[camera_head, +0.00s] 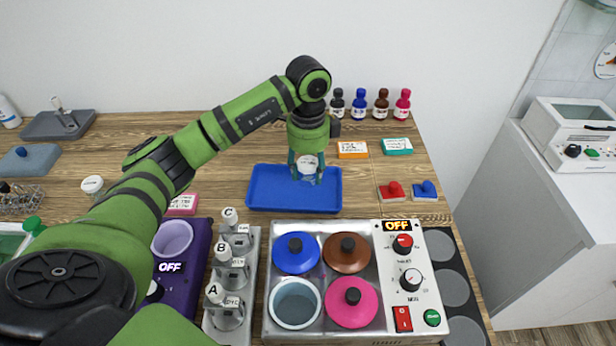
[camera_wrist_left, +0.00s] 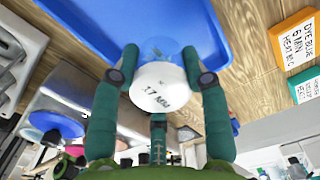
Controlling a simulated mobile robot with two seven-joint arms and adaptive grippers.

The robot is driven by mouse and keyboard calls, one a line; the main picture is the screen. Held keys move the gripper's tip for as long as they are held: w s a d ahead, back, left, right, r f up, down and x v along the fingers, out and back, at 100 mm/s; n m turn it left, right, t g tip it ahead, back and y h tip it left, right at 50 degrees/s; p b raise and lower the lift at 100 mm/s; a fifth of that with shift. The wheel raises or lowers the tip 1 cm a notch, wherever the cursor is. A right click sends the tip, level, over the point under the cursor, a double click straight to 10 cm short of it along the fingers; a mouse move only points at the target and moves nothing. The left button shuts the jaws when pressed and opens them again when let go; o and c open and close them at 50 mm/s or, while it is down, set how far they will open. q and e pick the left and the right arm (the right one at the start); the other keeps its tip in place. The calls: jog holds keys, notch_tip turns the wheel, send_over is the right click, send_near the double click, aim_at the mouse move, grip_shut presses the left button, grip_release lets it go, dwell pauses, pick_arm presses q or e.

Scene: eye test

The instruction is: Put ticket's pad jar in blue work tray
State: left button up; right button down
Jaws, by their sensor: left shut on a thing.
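My left gripper (camera_head: 306,180) is shut on a small clear jar with a white lid (camera_head: 307,163). In the left wrist view the lid (camera_wrist_left: 160,90) has dark lettering, and the green fingers (camera_wrist_left: 160,56) clasp the jar from both sides. The jar is over the blue work tray (camera_head: 263,202); I cannot tell whether its base touches the tray floor. The tray (camera_wrist_left: 150,18) also shows beyond the jar in the wrist view. Another white-lidded jar (camera_head: 93,185) stands at the left. I cannot tell which card is the ticket. My right gripper is not in view.
Orange (camera_head: 352,151), teal (camera_head: 397,147) and pink (camera_head: 181,205) labelled blocks lie around the tray. Several small bottles (camera_head: 359,105) stand behind it. A steel unit with pots (camera_head: 347,226) is in front. Red (camera_head: 392,190) and blue stamps sit right.

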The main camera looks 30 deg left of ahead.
aim_at(308, 181)
pick_arm(q)
notch_tip(308, 181, down, 3)
jog(key=shift+f+p, duration=0.2)
jog(key=shift+p, duration=0.4)
jog(key=shift+f, duration=0.25)
jog(key=shift+f, duration=0.15)
jog(key=o, duration=1.1)
jog(key=shift+o, duration=0.2)
